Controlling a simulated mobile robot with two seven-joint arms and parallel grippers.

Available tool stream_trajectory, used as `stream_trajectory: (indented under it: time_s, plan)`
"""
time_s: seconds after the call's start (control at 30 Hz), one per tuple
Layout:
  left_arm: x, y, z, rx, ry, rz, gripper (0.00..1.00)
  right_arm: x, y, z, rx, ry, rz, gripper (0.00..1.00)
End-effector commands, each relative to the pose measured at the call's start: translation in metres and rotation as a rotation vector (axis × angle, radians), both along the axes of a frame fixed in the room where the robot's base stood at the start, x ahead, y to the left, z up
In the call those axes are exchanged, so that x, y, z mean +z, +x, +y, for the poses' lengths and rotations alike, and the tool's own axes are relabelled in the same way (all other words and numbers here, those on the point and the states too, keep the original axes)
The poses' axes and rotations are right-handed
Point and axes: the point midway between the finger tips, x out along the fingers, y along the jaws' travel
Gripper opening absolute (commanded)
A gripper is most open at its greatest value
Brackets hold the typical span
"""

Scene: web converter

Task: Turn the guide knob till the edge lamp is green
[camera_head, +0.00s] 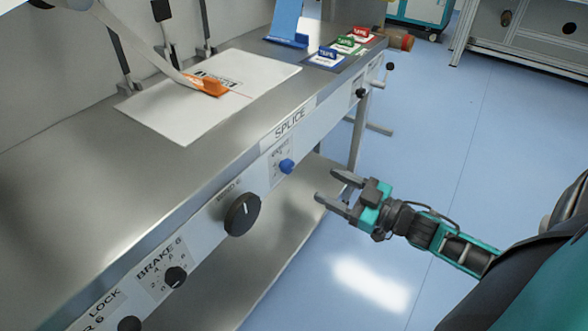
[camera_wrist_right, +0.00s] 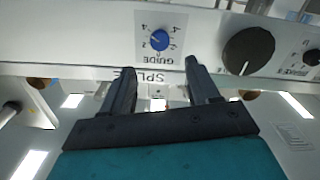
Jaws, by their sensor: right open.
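I cannot make out the edge lamp. My left gripper is not in view.
A large black knob (camera_head: 242,214) sits beside the guide knob, with the brake knob (camera_head: 175,277) farther along. A white sheet (camera_head: 208,98) with an orange piece (camera_head: 210,85) lies on the bench top. Red, green and blue holders stand at the far end. Open floor lies right of the bench.

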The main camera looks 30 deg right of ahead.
Motion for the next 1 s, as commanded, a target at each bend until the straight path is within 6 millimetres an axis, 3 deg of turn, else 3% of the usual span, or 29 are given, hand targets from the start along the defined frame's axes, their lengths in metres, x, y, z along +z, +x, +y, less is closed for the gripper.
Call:
stream_trajectory:
  time_s: [0.2,0.5,1.0]
  plan:
    - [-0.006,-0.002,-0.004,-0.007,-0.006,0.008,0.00,0.000,0.040,0.016,0.001,0.001,-0.005,0.60]
    - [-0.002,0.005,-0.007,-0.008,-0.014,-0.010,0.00,0.000,0.079,0.032,-0.001,0.000,-0.001,0.60]
    - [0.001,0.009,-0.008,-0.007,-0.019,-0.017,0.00,0.000,0.089,0.037,-0.001,0.001,0.003,0.58]
